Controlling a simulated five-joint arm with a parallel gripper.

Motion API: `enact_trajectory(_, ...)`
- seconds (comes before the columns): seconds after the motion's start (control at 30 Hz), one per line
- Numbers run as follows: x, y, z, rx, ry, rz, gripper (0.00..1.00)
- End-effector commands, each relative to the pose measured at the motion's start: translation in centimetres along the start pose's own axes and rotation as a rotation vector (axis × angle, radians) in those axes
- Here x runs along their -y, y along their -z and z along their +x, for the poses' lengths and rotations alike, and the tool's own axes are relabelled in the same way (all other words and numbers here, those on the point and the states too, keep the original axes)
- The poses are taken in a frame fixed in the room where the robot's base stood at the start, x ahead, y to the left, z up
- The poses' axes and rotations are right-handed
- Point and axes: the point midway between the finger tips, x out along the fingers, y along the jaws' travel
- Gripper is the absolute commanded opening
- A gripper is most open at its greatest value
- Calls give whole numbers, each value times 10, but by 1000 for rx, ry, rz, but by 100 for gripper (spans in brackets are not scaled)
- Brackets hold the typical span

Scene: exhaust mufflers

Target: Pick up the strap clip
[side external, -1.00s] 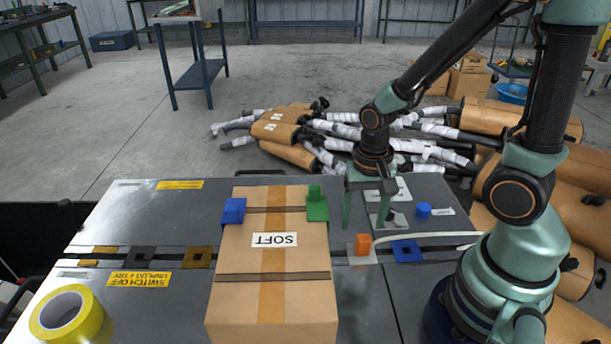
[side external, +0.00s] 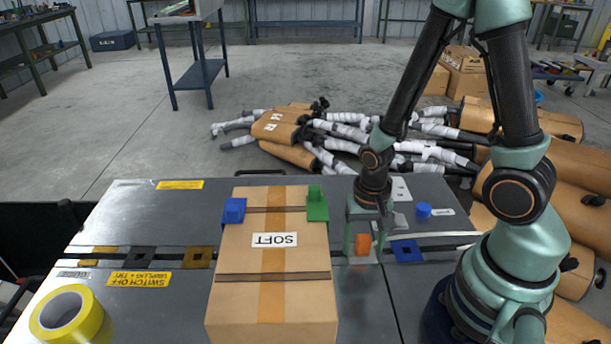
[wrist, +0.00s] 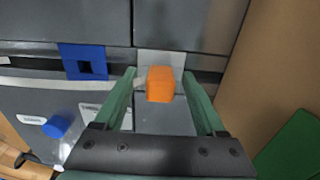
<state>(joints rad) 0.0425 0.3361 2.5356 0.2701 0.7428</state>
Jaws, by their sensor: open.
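A small orange block (side external: 363,244), which I take to be the strap clip, sits on a light grey square plate on the table, right of the cardboard box (side external: 269,312). My gripper (side external: 364,257) is open and low over it, fingers pointing down. In the wrist view the orange block (wrist: 160,84) lies between the tips of my two green fingers (wrist: 159,75). A gap shows on each side of the block, so neither finger seems to touch it. The fingers hide part of the plate in the side view.
The box stands close left of my gripper, with a blue clip (side external: 234,210) and a green clip (side external: 317,205) on its top. A blue square plate (side external: 407,251) and blue knob (side external: 424,210) lie to the right. Yellow tape (side external: 68,316) is front left.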

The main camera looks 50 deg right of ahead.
Motion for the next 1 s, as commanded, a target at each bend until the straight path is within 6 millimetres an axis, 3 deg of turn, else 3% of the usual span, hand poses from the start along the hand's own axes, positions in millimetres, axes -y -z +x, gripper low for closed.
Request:
enact_trajectory(0.2, 0, 0, 0, 0, 0, 0, 72)
enact_trajectory(0.4, 0, 0, 0, 0, 0, 0, 0)
enact_trajectory(0.77, 0, 0, -1, -1, 1, 0, 0)
enact_trajectory(1.0, 1, 1, -13, -3, 3, 0, 0)
